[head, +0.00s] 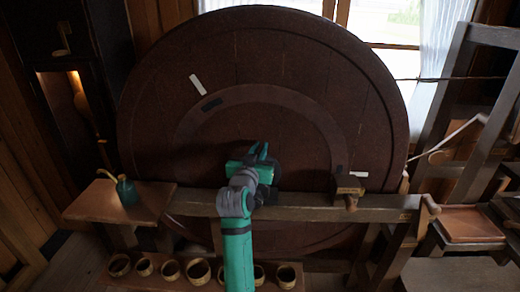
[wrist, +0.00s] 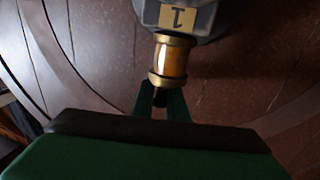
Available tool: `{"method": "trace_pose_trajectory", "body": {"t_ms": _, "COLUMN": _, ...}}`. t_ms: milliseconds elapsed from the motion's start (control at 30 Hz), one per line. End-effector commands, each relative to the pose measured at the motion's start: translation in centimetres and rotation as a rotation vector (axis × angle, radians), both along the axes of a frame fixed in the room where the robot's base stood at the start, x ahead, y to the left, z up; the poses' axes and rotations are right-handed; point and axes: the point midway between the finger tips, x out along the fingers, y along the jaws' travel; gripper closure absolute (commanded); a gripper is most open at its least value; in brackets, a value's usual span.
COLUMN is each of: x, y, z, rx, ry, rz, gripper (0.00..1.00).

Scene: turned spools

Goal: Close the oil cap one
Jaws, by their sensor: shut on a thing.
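In the wrist view, an amber glass oil cup (wrist: 172,60) with brass bands at both ends sits against a grey housing (wrist: 206,20). The housing carries a yellow plate (wrist: 178,18) with an upside-down "1". My gripper (wrist: 160,98) is at the brass end of the cup nearer me, its green fingers shut on a small dark part there, which I take for oil cap one. The fingers hide most of that part, and I cannot tell whether the cap is open or closed. In the head view my gripper (head: 262,152) is in front of the wheel's middle, and the cup is hidden.
A large dark red wheel (head: 250,60) stands behind a wooden beam (head: 300,207). A green oil can (head: 127,191) stands on a side shelf (head: 95,204) at left. Several small round cups (head: 198,270) line a low board. A wooden block (head: 349,187) sits on the beam at right.

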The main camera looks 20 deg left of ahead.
Motion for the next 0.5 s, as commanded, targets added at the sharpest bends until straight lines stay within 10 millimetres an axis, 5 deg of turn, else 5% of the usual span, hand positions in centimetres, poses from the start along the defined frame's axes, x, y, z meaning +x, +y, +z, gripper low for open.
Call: {"method": "trace_pose_trajectory", "body": {"t_ms": 500, "x": -0.03, "y": -0.01, "z": -0.15, "rx": -0.001, "ry": 0.003, "rz": -0.100, "gripper": 1.00}}
